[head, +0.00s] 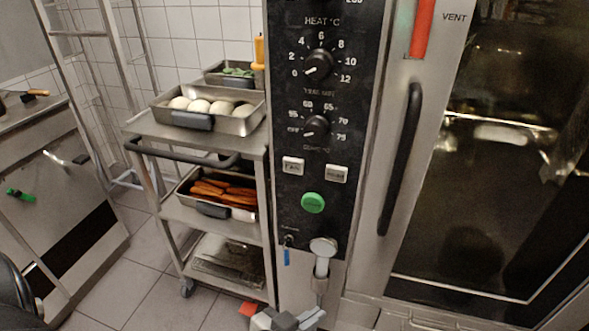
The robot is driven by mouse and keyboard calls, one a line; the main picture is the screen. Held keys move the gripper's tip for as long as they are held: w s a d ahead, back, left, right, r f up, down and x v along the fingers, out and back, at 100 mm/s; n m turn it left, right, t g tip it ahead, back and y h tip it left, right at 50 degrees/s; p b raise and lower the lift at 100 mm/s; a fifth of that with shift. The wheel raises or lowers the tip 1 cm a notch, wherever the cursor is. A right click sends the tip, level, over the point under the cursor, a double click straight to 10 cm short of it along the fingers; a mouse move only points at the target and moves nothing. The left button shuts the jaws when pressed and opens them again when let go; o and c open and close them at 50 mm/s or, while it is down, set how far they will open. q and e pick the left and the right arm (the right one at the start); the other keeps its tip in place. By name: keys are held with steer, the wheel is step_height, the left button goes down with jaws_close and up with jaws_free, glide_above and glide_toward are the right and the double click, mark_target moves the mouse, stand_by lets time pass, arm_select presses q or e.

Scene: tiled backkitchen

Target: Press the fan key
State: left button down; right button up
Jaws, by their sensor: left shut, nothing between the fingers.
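The fan key (293,166) is a small white rectangular key on the oven's black control panel (290,222). It is the left one of two white keys, below the lower dial. Its small label is blurred but seems to read FAN. My left gripper (287,319) shows at the bottom edge of the head view, partly cut off. It is shut and empty, well below the fan key and apart from it. My right gripper is not in view.
A second white key (336,174), a green button (313,203) and a dial (316,126) are near the fan key. A pale round-headed fitting (323,246) sticks out below. The oven door handle (400,158) is right; a trolley (190,136) with trays is left.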

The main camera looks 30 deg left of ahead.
mark_target(293, 166)
arm_select(q)
steer(key=w+a+r+n+t+y+b, duration=0.1)
steer(key=w+a+r+n+t+b, duration=0.15)
steer(key=w+r+n+t, duration=0.35)
steer(key=w+a+r+n+t+y+b, duration=0.1)
steer(key=w+a+r+n+t+y, duration=0.1)
steer(key=a+r+n+t+y, duration=0.3)
steer(key=a+r+n+y, duration=0.3)
steer(key=a+n+y, duration=0.3)
steer(key=y, duration=0.3)
steer(key=shift+w+n, duration=0.2)
steer(key=shift+n, duration=0.5)
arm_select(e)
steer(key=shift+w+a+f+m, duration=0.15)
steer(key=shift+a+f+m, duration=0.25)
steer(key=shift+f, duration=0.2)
arm_select(q)
steer(key=shift+w, duration=0.1)
steer(key=w+b, duration=0.1)
steer(key=w, duration=0.1)
steer(key=w+a+b, duration=0.1)
steer(key=w, duration=0.2)
steer(key=w+a+b, duration=0.1)
steer(key=w+b, duration=0.1)
steer(key=w, duration=0.1)
steer(key=shift+w, duration=0.2)
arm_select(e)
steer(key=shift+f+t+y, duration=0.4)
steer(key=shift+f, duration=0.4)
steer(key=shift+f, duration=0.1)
